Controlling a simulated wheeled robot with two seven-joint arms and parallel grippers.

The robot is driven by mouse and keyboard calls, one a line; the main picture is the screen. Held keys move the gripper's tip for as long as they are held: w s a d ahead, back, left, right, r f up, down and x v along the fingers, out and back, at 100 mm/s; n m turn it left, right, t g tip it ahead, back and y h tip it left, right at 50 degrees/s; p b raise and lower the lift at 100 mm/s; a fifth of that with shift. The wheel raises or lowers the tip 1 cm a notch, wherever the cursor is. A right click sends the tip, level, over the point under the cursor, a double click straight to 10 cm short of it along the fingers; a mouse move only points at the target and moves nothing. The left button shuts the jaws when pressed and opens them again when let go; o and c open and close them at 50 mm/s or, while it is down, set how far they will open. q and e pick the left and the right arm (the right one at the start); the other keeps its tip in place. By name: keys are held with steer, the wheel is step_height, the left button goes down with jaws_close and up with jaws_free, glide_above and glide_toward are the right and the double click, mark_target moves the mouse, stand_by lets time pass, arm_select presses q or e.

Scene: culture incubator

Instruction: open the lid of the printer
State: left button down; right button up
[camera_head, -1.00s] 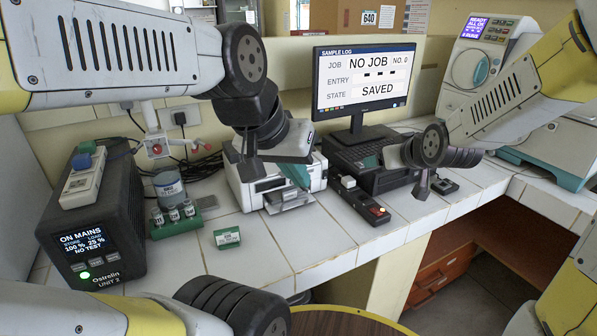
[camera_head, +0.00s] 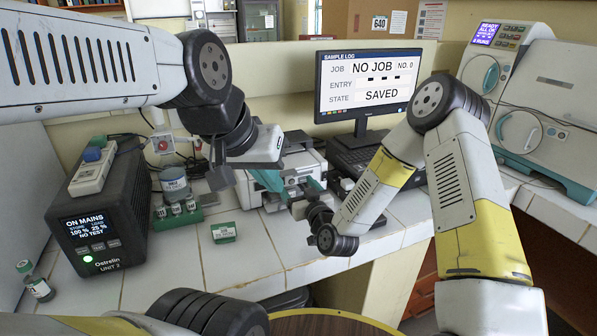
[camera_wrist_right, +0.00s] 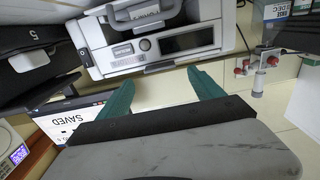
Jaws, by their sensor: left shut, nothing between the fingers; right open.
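The printer (camera_head: 306,158) is a white box on the tiled counter, left of the monitor. In the right wrist view the printer (camera_wrist_right: 150,48) fills the upper middle, showing its panel, a dark window and a grey handle (camera_wrist_right: 145,14). My left gripper (camera_head: 268,182) is shut and empty, with its teal fingers in front of the printer's left part. My right gripper (camera_head: 303,190) is low in front of the printer; its teal fingers (camera_wrist_right: 161,77) are open, empty and point at the printer. Both grippers hide parts of the printer's front. The lid looks closed.
The black power unit (camera_head: 100,215) stands at left, with a vial (camera_head: 36,282) beside it. A green rack (camera_head: 178,217) of vials and a small green box (camera_head: 223,233) stand left of the printer. The monitor (camera_head: 362,85) is behind right. Front tiles are partly clear.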

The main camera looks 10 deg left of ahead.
mark_target(289, 175)
steer(key=x, duration=0.6)
jaws_close()
stand_by(0.3)
